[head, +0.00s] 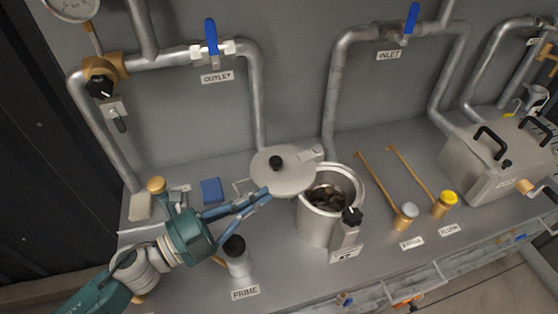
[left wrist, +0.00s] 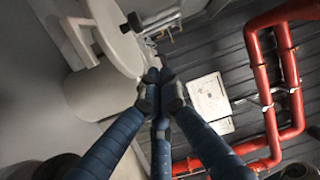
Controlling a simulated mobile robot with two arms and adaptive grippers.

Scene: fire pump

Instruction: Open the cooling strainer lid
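Dark lumpy stuff (head: 328,198) shows inside. My left gripper (head: 262,195) is at the lid's left front edge. In the left wrist view, its blue fingers (left wrist: 160,82) come together at the tips, with nothing visible between them. The lid (left wrist: 115,35) is just beyond them; I cannot tell whether they touch. My right gripper is not in view.
A black-topped PRIME fitting (head: 236,256) stands near my left wrist. A blue block (head: 212,190) lies behind it. Two long-handled valves (head: 405,214) stand right of the pot, before a metal box (head: 490,165). Pipes with blue-handled valves (head: 211,37) run along the wall.

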